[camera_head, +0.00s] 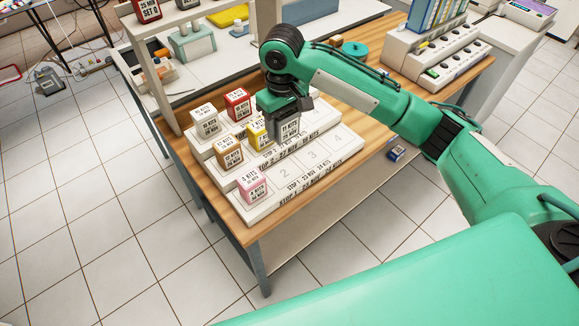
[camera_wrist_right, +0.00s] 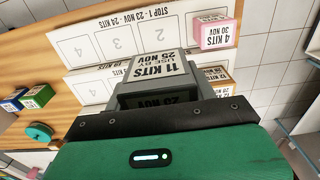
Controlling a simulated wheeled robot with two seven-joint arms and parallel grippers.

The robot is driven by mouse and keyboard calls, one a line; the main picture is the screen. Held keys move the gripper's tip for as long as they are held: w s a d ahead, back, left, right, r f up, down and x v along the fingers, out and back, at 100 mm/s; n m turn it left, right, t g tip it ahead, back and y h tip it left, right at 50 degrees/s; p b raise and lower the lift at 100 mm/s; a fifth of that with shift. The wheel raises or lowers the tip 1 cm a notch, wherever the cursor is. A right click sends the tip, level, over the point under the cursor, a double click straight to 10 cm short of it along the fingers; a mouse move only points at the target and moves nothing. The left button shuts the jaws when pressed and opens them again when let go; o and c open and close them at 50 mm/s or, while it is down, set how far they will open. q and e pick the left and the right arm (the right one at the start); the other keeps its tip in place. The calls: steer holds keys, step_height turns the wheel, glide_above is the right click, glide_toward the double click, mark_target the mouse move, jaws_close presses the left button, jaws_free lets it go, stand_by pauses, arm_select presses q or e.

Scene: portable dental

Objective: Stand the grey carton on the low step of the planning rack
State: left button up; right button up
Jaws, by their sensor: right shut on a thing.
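The grey carton (camera_head: 288,128), printed 11 KITS, 25 NOV, is in my right gripper (camera_head: 285,106), which is shut on it from above. In the right wrist view the grey carton (camera_wrist_right: 158,66) shows below the jaws. It is over the white stepped planning rack, right of the yellow carton; I cannot tell whether it touches a step. The low step (camera_head: 318,163) is the front one, with bare numbered places 2, 3 and 4. A pink carton (camera_head: 252,187) stands at its left end; it also shows in the right wrist view (camera_wrist_right: 213,32). My left gripper is not in view.
White (camera_head: 205,122), red (camera_head: 238,104), brown (camera_head: 229,152) and yellow (camera_head: 259,134) cartons stand on the higher steps. Green (camera_wrist_right: 38,96) and blue (camera_wrist_right: 13,101) cartons lie beyond the rack's end. A white slotted unit (camera_head: 437,58) stands at the table's far right.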

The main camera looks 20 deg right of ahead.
mark_target(284, 135)
step_height(284, 135, down, 12)
steer(key=shift+r+p, duration=0.1)
steer(key=shift+p, duration=0.5)
steer(key=shift+f, duration=2.2)
steer(key=shift+p, duration=0.3)
steer(key=o, duration=1)
steer(key=shift+f, duration=0.1)
step_height(284, 135, up, 12)
steer(key=shift+r+b, duration=0.15)
steer(key=shift+b, duration=0.9)
